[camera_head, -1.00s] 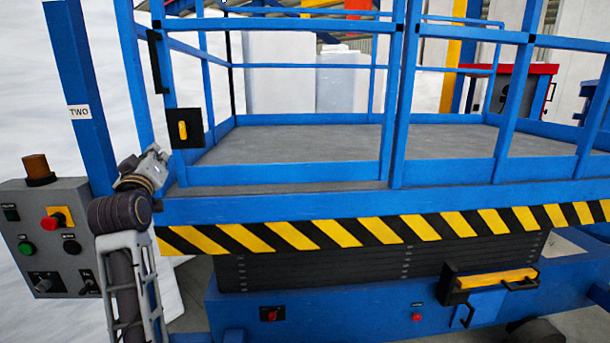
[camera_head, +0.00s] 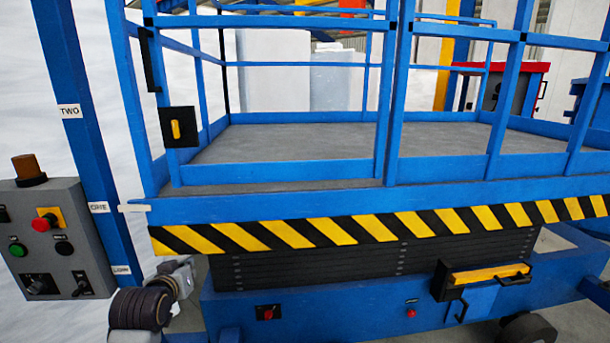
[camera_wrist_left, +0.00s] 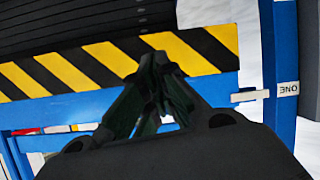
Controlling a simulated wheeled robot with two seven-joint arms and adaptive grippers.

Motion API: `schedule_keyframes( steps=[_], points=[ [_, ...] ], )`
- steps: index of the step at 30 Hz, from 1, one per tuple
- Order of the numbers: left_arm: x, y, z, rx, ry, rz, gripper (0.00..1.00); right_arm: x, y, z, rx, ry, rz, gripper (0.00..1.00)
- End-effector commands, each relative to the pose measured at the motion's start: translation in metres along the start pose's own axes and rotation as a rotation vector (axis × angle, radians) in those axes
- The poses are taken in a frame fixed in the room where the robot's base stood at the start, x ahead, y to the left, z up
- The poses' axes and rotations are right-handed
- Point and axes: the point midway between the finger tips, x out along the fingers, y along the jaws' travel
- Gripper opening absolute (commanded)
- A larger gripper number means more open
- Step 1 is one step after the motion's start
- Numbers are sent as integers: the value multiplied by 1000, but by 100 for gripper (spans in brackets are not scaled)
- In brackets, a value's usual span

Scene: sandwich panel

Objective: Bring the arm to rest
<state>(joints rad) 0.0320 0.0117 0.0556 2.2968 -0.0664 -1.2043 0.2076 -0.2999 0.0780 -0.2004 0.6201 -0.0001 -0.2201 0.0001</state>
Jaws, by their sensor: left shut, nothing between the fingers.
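My left arm (camera_head: 140,308) is low at the bottom left of the head view, in front of the lift's left end. In the left wrist view my left gripper (camera_wrist_left: 155,62) has its dark fingers together with nothing between them. It shows in front of the lift's yellow-and-black striped edge (camera_wrist_left: 205,48); I cannot tell the exact gap. My right gripper is not in view.
A grey control box (camera_head: 55,240) with a red button, a green button and switches stands left of my arm. A blue labelled post (camera_head: 85,130) rises beside it. The blue railed lift platform (camera_head: 280,143) fills the middle. A yellow-handled box (camera_head: 490,277) sits on its base.

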Motion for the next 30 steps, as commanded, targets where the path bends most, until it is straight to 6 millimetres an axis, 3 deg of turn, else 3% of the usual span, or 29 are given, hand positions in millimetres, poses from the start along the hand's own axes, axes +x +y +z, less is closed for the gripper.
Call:
schedule_keyframes(
  steps=[3, 15, 24, 30],
  points=[
    [-4, 1, 39, 42, -83, 1, 0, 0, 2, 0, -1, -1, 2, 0],
    [-38, 2, 160, 180, -358, 23, 0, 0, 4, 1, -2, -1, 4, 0],
    [-80, 1, 244, 276, -567, 55, 0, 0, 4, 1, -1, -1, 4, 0],
    [-108, 0, 284, 326, -678, 80, 0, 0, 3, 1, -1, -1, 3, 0]
  ],
)
